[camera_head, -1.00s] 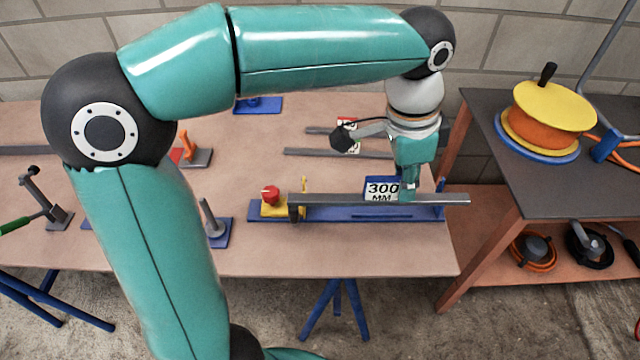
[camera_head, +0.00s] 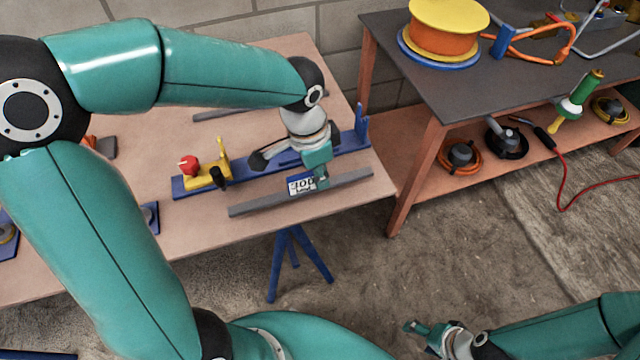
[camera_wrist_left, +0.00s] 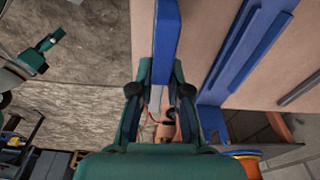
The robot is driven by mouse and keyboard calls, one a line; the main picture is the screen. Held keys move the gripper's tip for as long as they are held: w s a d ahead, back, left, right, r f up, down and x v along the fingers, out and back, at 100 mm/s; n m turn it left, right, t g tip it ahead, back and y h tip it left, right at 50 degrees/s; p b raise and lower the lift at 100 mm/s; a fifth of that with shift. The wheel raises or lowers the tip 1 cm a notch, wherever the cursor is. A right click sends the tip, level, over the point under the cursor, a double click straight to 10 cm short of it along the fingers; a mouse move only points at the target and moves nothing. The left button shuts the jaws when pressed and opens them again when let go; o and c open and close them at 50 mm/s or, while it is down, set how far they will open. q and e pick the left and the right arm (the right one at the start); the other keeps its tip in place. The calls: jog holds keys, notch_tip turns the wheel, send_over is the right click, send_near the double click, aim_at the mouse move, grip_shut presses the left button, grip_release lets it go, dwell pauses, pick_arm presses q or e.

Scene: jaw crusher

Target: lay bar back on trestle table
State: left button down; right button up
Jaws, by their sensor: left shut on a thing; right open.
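My left gripper (camera_head: 320,180) is shut on a grey bar (camera_head: 258,205) near its right part. The bar carries a blue and white 300 mm label (camera_head: 301,184). In the head view the bar lies across the front right part of the trestle table (camera_head: 190,135), in front of the blue fixture (camera_head: 262,166). Whether it touches the tabletop cannot be told. In the left wrist view a blue strip runs between the fingers (camera_wrist_left: 160,95), with a little grey beside it. My right gripper (camera_head: 418,328) is open and empty, low over the floor at the front.
A red and yellow stop (camera_head: 205,174) sits on the fixture's left part. Another grey bar (camera_head: 218,114) lies further back on the table. A dark bench (camera_head: 480,85) with an orange and yellow reel (camera_head: 447,35) stands to the right, beyond a gap.

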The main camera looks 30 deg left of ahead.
aim_at(311, 173)
pick_arm(q)
jog(key=shift+f, duration=1.85)
jog(key=shift+b, duration=0.3)
jog(key=c, duration=1.6)
grip_release()
jog(key=shift+f, duration=0.2)
jog(key=o, duration=0.5)
jog(key=shift+c, duration=0.2)
jog(key=shift+r, duration=0.1)
jog(key=shift+r, duration=0.1)
jog(key=shift+r, duration=0.3)
jog(key=r, duration=0.3)
jog(key=r+p, duration=0.1)
jog(key=r, duration=0.3)
jog(key=s+a+r+p, duration=0.1)
jog(key=r, duration=0.3)
jog(key=shift+s+r, duration=0.1)
jog(key=shift+r, duration=0.05)
